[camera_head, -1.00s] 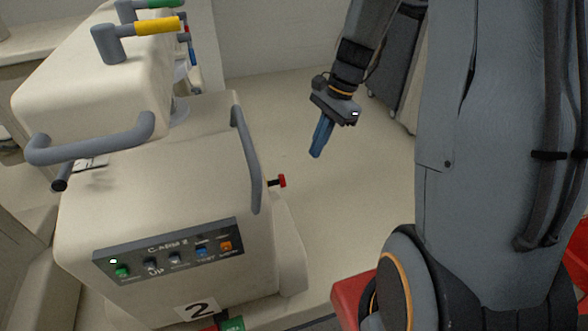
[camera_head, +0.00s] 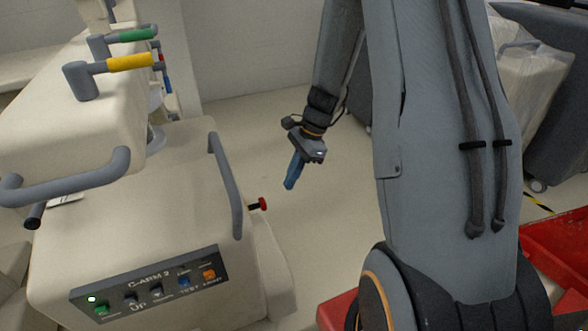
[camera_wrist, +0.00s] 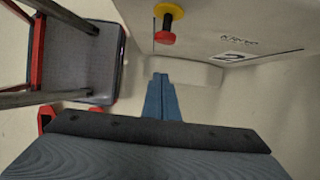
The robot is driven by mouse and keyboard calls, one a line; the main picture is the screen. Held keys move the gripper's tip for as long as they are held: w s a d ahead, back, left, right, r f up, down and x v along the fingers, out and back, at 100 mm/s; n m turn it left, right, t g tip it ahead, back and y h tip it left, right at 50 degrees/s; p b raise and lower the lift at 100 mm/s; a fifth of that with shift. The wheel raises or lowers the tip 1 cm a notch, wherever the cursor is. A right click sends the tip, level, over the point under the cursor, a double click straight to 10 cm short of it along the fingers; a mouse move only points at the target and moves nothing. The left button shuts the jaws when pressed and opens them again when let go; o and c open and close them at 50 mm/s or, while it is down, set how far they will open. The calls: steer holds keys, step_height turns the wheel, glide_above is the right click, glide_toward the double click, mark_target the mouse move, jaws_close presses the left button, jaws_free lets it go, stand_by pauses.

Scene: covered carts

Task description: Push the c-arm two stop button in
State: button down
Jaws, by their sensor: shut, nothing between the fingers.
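The C-arm 2 cart (camera_head: 150,235) is a cream cabinet with a labelled control panel (camera_head: 150,287) on its front. A red stop button (camera_head: 263,203) sticks out on a dark stem from its right side. In the wrist view the red button (camera_wrist: 165,37) shows with a yellow collar (camera_wrist: 172,10) at the upper middle, beside a plate marked 2. My gripper (camera_head: 290,184) has blue fingers, shut and empty, pointing down. It is to the right of the button and apart from it. In the wrist view the fingertips (camera_wrist: 160,78) lie below the button.
A grey vertical handle (camera_head: 226,185) stands on the cart close to the button. Coloured handles (camera_head: 130,62) are on the upper unit. A covered cart (camera_head: 530,85) stands at the right back. Open floor (camera_head: 330,215) lies right of the C-arm cart.

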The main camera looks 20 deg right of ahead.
mark_target(256, 206)
steer(key=a+f+p, duration=0.1)
steer(key=a+f, duration=0.3)
steer(key=a, duration=0.1)
steer(key=shift+a, duration=0.35)
steer(key=shift+f, duration=0.1)
steer(key=shift+a+p, duration=0.35)
steer(key=shift+a, duration=0.65)
steer(key=shift+d, duration=0.1)
